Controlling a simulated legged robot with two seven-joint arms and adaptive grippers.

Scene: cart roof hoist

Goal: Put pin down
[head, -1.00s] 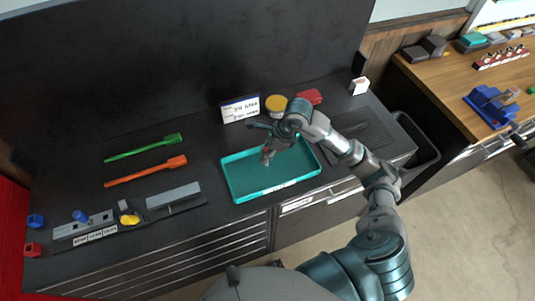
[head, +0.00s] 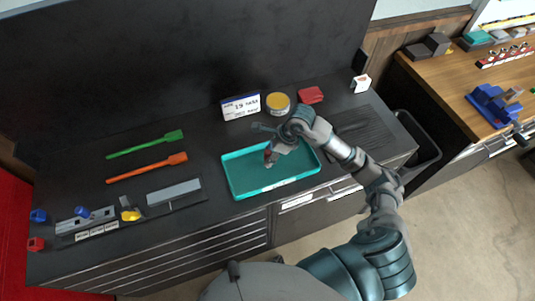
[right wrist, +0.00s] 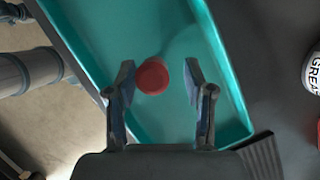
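The pin shows in the right wrist view as a round red end (right wrist: 152,77) over the floor of the teal tray. It lies between the two fingers of my right gripper (right wrist: 160,80), with a gap on each side. The right gripper is open. In the head view the gripper (head: 271,154) is low over the teal tray (head: 229,184), with a small bit of red showing at its fingers. Whether the pin touches the tray floor I cannot tell. My left gripper is not in view.
A yellow-topped can (head: 278,103), a red block (head: 310,95) and a number sign (head: 240,106) stand behind the tray. Green (head: 146,145) and orange (head: 146,168) tools lie to the left. A grey fixture (head: 172,193) is at front left. A wooden bench (head: 455,80) stands right.

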